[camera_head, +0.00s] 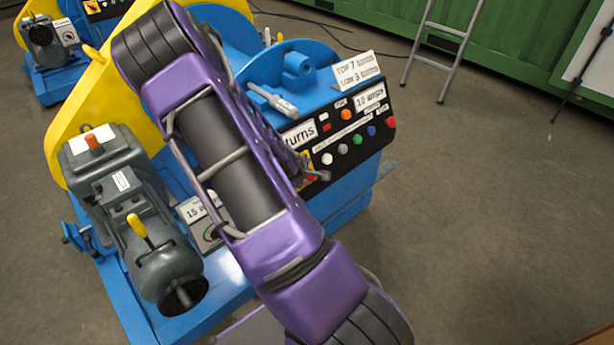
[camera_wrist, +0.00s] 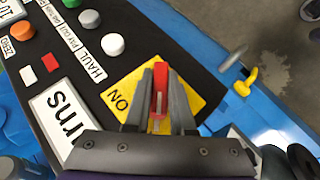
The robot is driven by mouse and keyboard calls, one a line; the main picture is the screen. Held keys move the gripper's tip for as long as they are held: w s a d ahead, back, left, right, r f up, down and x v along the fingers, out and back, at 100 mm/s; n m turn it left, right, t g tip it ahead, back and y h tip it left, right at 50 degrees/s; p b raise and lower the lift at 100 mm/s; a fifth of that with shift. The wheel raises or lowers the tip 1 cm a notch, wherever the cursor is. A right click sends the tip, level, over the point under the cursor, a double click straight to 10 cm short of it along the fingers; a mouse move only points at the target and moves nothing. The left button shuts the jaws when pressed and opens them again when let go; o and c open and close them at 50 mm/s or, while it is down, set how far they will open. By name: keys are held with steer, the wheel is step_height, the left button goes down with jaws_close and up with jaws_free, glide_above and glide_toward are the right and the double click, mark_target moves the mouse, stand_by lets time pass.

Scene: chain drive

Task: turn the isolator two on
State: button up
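In the wrist view a red switch handle (camera_wrist: 161,76) stands on a yellow plate (camera_wrist: 120,97) marked ON, at the end of the black control panel (camera_wrist: 96,20). My gripper (camera_wrist: 160,88) has one grey finger on each side of the handle, close against it, and looks shut on it. The handle points roughly along the fingers; its lower part is partly hidden between them. In the head view my purple arm covers much of the panel; a bit of the red handle (camera_head: 311,178) shows beside my gripper. No label reading isolator two is legible.
Round coloured buttons (camera_head: 357,139) sit on the panel near the handle. A grey motor (camera_head: 130,205) with a yellow lever stands left of my arm, with a small switch box (camera_head: 205,222) between. A ladder (camera_head: 440,45) stands behind; floor at right is clear.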

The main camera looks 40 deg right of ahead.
jaws_close()
steer(key=m+g+y, duration=0.1)
steer(key=m+y, duration=0.1)
steer(key=shift+d+y, duration=0.15)
steer(key=shift+y, duration=0.25)
steer(key=m+g+y, duration=0.1)
steer(key=m+y, duration=0.1)
steer(key=y, duration=0.1)
steer(key=shift+m+y, duration=0.4)
steer(key=m+y, duration=0.2)
steer(key=y, duration=0.2)
steer(key=shift+m, duration=0.4)
steer(key=shift+a+m+t+y, duration=0.2)
steer(key=shift+m+y, duration=0.3)
steer(key=shift+y, duration=0.4)
steer(key=shift+a+m+t+y, duration=0.1)
steer(key=shift+m+t+y, duration=0.1)
steer(key=shift+m+y, duration=0.5)
steer(key=shift+y, duration=0.3)
